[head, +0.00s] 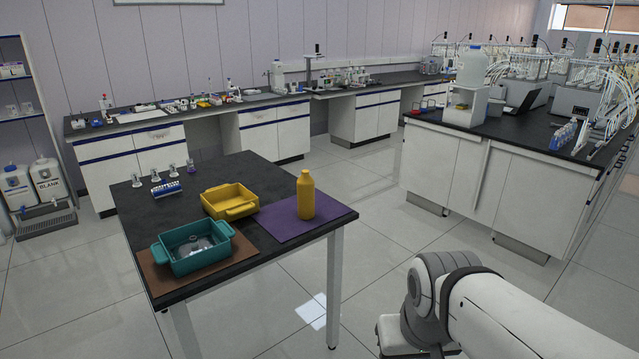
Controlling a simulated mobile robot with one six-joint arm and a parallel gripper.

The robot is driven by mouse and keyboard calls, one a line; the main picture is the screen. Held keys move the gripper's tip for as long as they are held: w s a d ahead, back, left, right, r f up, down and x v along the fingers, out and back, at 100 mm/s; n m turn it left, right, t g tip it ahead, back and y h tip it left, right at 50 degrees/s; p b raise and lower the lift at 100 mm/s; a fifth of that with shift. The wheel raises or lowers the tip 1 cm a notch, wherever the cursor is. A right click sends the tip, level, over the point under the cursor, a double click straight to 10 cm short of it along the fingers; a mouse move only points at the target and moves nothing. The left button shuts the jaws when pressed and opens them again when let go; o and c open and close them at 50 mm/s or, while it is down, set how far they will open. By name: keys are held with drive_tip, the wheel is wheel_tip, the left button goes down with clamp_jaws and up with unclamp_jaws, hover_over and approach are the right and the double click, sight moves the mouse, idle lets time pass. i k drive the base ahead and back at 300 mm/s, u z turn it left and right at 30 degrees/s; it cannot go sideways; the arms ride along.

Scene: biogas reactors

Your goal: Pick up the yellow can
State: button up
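A yellow bottle-shaped container (306,198) with a narrow neck stands upright on a purple mat (275,222) at the right end of the black table (208,181). It is the only yellow can-like thing that I see on this table. Nothing touches it. My white and grey arm shows at the bottom right, in front of the table and apart from it. My gripper is not in the picture.
A yellow tray (230,200) sits left of the purple mat. A teal tray (193,247) holding a clear object sits on a brown mat (150,275). Small flasks and a blue rack (166,188) stand at the back left. Floor is clear right of the table.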

sight(306, 185)
drive_tip(key=z, duration=0.05)
drive_tip(key=i, duration=2.1)
drive_tip(key=u, duration=0.55)
drive_tip(key=k, duration=0.65)
drive_tip(key=u, duration=0.25)
drive_tip(key=i, duration=0.7)
drive_tip(key=z, duration=0.15)
